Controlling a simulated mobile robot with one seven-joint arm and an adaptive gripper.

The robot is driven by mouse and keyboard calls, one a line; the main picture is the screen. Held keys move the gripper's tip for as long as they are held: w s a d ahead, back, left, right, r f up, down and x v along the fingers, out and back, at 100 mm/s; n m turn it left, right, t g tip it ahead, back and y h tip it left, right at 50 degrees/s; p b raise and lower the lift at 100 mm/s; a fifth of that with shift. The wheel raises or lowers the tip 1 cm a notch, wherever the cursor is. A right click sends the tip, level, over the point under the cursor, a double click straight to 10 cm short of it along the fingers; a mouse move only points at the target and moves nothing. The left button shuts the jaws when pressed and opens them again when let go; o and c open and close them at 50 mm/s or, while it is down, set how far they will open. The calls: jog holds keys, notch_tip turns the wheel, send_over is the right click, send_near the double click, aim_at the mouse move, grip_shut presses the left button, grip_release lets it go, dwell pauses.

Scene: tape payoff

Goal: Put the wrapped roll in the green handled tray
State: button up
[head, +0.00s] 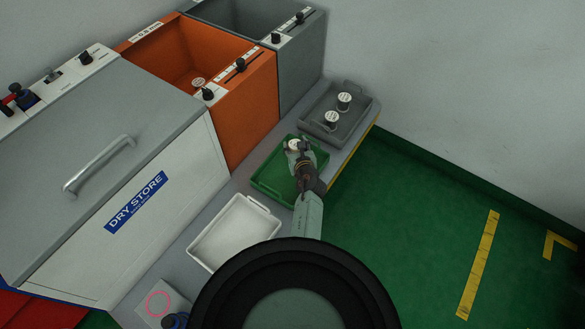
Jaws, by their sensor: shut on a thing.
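The green handled tray (267,179) lies on the grey bench, between a white tray and a grey tray. My gripper (298,150) is over the far right part of the green tray. It is shut on a roll with a pale round top (293,145). The gripper hides much of the roll, so I cannot tell whether it touches the tray floor or whether it is wrapped.
The grey tray (355,128) behind holds two white-topped rolls (344,101). The empty white tray (230,237) is nearer. An orange bin (250,110) and the DRY STORE cabinet (160,205) border the bench on the left. Green floor lies right.

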notch_tip(320, 180, down, 9)
jog(key=b, duration=0.4)
jog(key=shift+r, duration=0.15)
jog(key=shift+f, duration=0.25)
jog(key=o, duration=1.2)
jog(key=shift+r, duration=0.15)
